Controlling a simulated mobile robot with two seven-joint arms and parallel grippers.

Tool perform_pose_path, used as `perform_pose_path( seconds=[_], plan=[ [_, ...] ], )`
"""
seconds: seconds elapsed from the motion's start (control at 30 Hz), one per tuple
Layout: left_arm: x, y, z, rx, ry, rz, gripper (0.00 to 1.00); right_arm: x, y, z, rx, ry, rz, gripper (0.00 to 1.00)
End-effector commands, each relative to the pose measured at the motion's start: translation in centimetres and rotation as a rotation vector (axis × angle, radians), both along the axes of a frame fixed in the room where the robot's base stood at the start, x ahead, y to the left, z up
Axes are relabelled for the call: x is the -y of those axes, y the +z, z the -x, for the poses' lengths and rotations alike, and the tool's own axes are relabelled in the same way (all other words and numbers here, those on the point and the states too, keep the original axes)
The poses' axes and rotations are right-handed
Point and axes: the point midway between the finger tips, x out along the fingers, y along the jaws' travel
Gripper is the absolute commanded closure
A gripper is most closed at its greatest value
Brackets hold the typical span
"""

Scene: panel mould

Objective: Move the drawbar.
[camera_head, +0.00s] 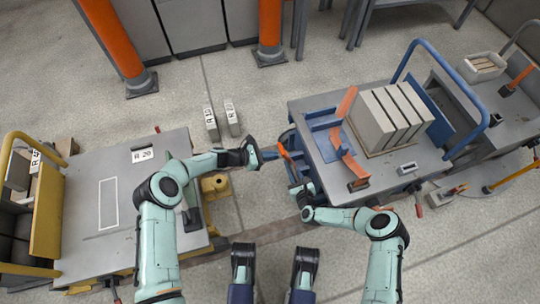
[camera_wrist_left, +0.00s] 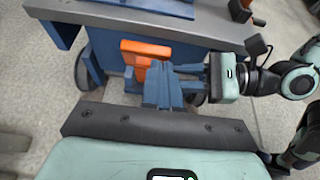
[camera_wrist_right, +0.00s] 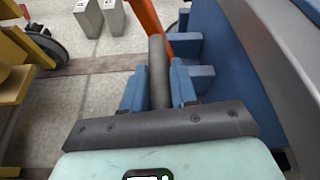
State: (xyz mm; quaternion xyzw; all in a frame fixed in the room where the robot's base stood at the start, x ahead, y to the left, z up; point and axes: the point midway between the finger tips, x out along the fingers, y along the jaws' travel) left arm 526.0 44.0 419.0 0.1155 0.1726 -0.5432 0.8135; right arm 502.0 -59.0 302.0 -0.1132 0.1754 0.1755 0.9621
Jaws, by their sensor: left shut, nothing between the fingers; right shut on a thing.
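The drawbar is an orange bar (camera_head: 284,153) at the left end of the blue cart (camera_head: 325,165). In the right wrist view its orange part (camera_wrist_right: 146,16) rises from a dark round grip (camera_wrist_right: 157,75). My right gripper (camera_head: 295,188) is shut on this grip, with a finger on each side (camera_wrist_right: 158,88). My left gripper (camera_head: 268,153) is shut and empty, left of the orange bar. In the left wrist view its closed fingers (camera_wrist_left: 163,88) point toward an orange piece (camera_wrist_left: 145,50) on the cart's side. Whether they touch it I cannot tell.
The cart carries several pale slabs (camera_head: 378,125) and has a blue push rail (camera_head: 455,75). A grey-topped cart (camera_head: 110,215) with yellow parts stands on the left. Two small marked blocks (camera_head: 222,122) stand on the floor. Orange posts (camera_head: 115,45) rise behind. Floor between the carts is mostly clear.

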Motion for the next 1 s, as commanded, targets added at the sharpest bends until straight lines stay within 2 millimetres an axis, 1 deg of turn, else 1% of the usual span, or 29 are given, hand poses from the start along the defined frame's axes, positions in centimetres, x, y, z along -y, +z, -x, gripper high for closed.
perform_pose_path(
  seconds=[0.03, 0.2, 0.47, 0.5, 0.53, 0.87, 1.0],
  plan=[
    [0.2, 0.1, -0.1, 0.001, 0.0, 0.0, 1.0, 0.1, 0.3, -0.3, 0.007, -0.003, 0.0, 1.0],
    [1.7, 0.9, -0.7, 0.002, -0.003, 0.001, 1.0, 0.0, 0.2, -0.3, 0.007, -0.002, 0.0, 1.0],
    [1.9, 1.0, -0.7, 0.001, -0.001, 0.003, 1.0, -0.2, 0.2, -0.1, 0.004, 0.003, -0.002, 1.0],
    [1.9, 1.0, -0.7, 0.001, -0.001, 0.003, 1.0, -0.3, 0.2, -0.1, 0.004, 0.004, -0.002, 0.59],
    [1.9, 1.0, -0.7, 0.001, -0.001, 0.003, 1.0, -0.3, 0.2, -0.1, 0.004, 0.004, -0.003, 0.52],
    [1.8, 0.9, -0.7, 0.001, -0.001, 0.002, 1.0, 0.0, 0.1, 0.1, 0.001, 0.001, -0.001, 0.52],
    [1.8, 0.9, -0.7, 0.001, -0.001, 0.001, 1.0, 0.3, 0.5, 1.1, -0.001, 0.001, -0.001, 0.52]
  ],
)
